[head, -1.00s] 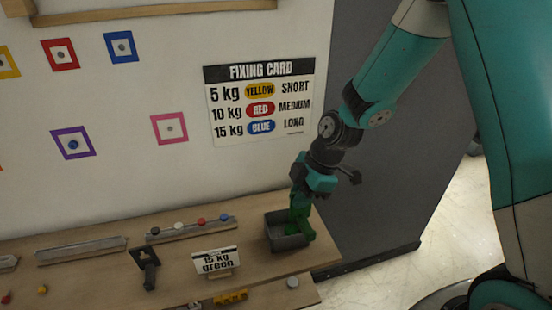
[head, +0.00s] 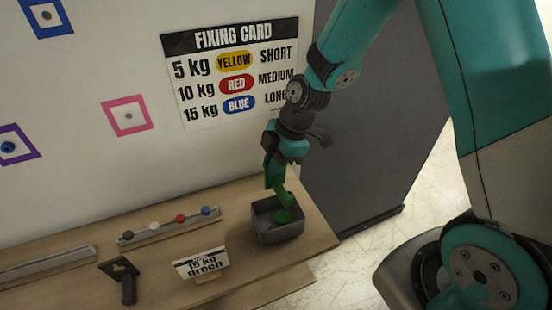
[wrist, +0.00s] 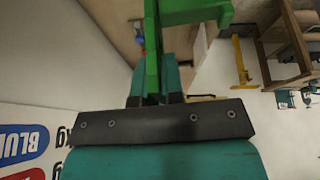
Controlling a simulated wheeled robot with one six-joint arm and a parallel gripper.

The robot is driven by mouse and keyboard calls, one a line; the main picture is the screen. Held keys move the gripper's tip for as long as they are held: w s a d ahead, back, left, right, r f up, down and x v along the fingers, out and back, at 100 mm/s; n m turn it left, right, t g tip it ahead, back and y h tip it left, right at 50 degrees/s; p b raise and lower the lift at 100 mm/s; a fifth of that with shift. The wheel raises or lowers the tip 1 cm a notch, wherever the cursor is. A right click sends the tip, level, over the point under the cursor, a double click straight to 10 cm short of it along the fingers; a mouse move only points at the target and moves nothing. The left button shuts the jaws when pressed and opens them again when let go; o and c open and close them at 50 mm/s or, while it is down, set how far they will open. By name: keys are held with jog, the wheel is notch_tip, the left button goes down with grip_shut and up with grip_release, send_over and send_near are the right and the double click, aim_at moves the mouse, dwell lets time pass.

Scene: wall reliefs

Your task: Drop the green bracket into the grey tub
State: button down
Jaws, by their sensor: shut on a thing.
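My gripper (head: 278,163) is shut on the green bracket (head: 274,178), above the grey tub (head: 279,237). The bracket hangs down, and its lower end slants right over the tub's opening. A round green piece shows in the opening; I cannot tell whether it is part of the bracket. I cannot tell whether the bracket touches the tub. The wrist view shows the bracket (wrist: 196,12) between the teal fingers of my gripper (wrist: 154,80). The tub stands near the right end of the wooden shelf.
A "15 kg green" card (head: 202,264) stands left of the tub. A dark bracket (head: 124,278) lies further left. Behind is a rail (head: 170,229) with coloured knobs. The wall carries a fixing card (head: 235,75). A dark grey panel (head: 370,130) stands to the right.

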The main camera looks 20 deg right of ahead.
notch_tip(320, 180, down, 3)
jog(key=shift+r+b, duration=0.15)
jog(key=shift+b, duration=0.4)
jog(key=c, duration=1.2)
grip_release()
jog(key=shift+o, duration=0.2)
jog(key=shift+r, duration=0.1)
jog(key=b+v, duration=0.3)
jog(key=v, duration=1.4)
jog(key=shift+r, duration=0.2)
jog(key=shift+d, duration=0.1)
jog(key=s+a+f+m+b, duration=0.2)
jog(key=s+a+m, duration=0.3)
jog(key=s, duration=0.4)
jog(key=s+a+f+m+b, duration=0.2)
jog(key=s+a+m, duration=0.3)
jog(key=s, duration=0.5)
jog(key=shift+s+a+m+b, duration=0.25)
jog(key=shift+m+b, duration=0.1)
jog(key=shift+m, duration=0.65)
